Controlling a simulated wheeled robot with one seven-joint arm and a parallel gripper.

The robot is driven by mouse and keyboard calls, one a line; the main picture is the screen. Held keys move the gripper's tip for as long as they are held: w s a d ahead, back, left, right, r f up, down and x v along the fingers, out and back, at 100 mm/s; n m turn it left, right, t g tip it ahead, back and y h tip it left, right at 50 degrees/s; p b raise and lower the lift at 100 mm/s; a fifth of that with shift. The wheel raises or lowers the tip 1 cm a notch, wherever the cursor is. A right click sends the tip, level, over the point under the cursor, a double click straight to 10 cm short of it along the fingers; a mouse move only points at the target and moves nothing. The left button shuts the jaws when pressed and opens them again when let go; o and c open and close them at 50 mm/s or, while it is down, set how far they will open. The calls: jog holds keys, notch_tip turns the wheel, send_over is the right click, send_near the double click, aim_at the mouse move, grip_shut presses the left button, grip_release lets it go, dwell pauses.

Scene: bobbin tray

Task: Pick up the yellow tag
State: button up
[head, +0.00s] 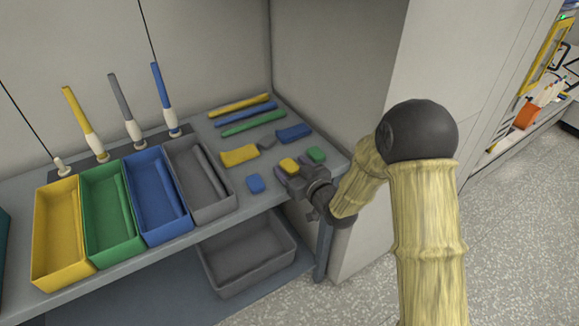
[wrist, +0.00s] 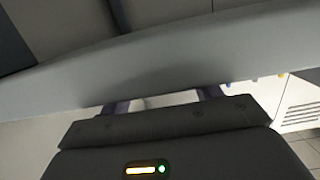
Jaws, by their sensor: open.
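A small yellow tag (head: 289,164) lies on the grey shelf near its front right edge. A green tag (head: 316,154) lies to its right and a blue tag (head: 255,183) to its left. My gripper (head: 300,181) is at the shelf's front edge, just in front of the yellow tag in the head view. In the wrist view my gripper (wrist: 165,99) has its two fingers apart with nothing seen between them, facing the grey shelf edge (wrist: 150,62). The yellow tag is not seen in the wrist view. Whether the fingers touch the shelf is unclear.
Yellow (head: 62,278), green (head: 112,247), blue (head: 160,227) and grey (head: 212,208) trays stand to the left. A larger yellow block (head: 240,155) and a blue block (head: 293,132) lie behind the tags. A grey bin (head: 245,270) sits below. A wall panel (head: 335,80) bounds the right.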

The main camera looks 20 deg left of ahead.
aim_at(293, 168)
jog(key=c, duration=1.1)
jog(key=shift+r, duration=0.1)
notch_tip(293, 168, up, 10)
jog(key=shift+f+p, duration=0.1)
jog(key=shift+p, duration=0.65)
